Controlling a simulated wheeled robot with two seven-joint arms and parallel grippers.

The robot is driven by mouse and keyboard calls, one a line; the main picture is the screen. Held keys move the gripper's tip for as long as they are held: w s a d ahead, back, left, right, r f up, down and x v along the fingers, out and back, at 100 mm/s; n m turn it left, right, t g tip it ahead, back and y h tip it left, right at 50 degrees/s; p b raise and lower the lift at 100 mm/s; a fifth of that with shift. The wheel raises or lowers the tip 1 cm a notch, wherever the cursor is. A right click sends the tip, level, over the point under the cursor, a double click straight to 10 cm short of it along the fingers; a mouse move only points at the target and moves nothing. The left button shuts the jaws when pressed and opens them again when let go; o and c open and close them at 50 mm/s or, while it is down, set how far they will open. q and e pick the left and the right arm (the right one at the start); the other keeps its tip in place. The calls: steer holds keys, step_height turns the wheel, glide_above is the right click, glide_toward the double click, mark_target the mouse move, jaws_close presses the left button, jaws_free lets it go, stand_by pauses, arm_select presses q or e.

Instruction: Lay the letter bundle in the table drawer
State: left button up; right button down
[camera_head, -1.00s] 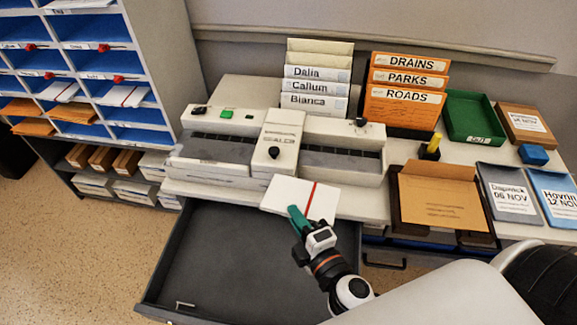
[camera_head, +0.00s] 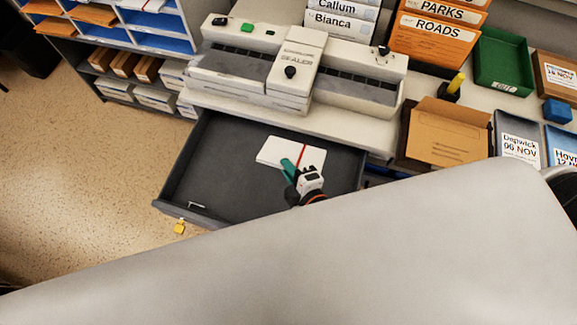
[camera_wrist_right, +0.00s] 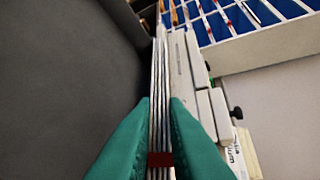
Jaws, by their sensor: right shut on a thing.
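My right gripper (camera_head: 292,172) is shut on the letter bundle (camera_head: 280,152), a white stack with a red band. In the right wrist view the green fingers (camera_wrist_right: 160,150) pinch the bundle (camera_wrist_right: 158,100), seen edge-on as several thin layers. In the head view the bundle shows over the open table drawer (camera_head: 225,165), near its back right part. I cannot tell whether it touches the drawer floor. The drawer is dark grey, pulled out and otherwise looks empty apart from a small light piece near its front. My left gripper is not in view.
The sealer machine (camera_head: 297,72) stands on the table behind the drawer. A box with an orange folder (camera_head: 445,135) stands to the right. A yellow tag (camera_head: 180,227) hangs at the drawer front. My large pale body part covers the lower head view.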

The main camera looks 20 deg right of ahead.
step_height(320, 180, down, 12)
steer(key=b, duration=1)
steer(key=shift+r, duration=0.2)
steer(key=c, duration=1.4)
jaws_free()
steer(key=shift+r, duration=0.15)
step_height(320, 180, up, 10)
steer(key=p, duration=0.3)
